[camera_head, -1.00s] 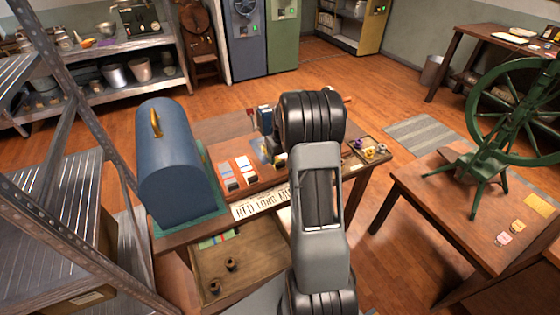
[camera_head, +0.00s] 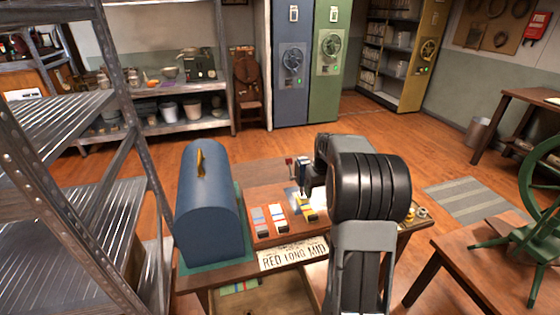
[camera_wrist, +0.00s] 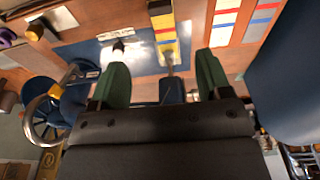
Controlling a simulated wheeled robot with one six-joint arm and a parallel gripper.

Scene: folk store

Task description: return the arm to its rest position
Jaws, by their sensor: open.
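My arm rises in front of the body camera, its dark ribbed joint hiding part of the worktable (camera_head: 290,205) behind it. In the wrist view my gripper (camera_wrist: 162,80) has two green fingers spread wide apart. Nothing is held between them. Beyond the fingers lie a blue mat (camera_wrist: 88,50) and a striped yellow block (camera_wrist: 163,32) on the wooden surface. In the head view the gripper itself is mostly hidden behind my arm.
A blue domed case (camera_head: 208,215) stands at the table's left, with coloured cards (camera_head: 268,218) beside it. A metal shelf rack (camera_head: 75,215) is close on the left. A green spinning wheel (camera_head: 520,235) stands on the right table (camera_head: 465,265). Floor beyond is open.

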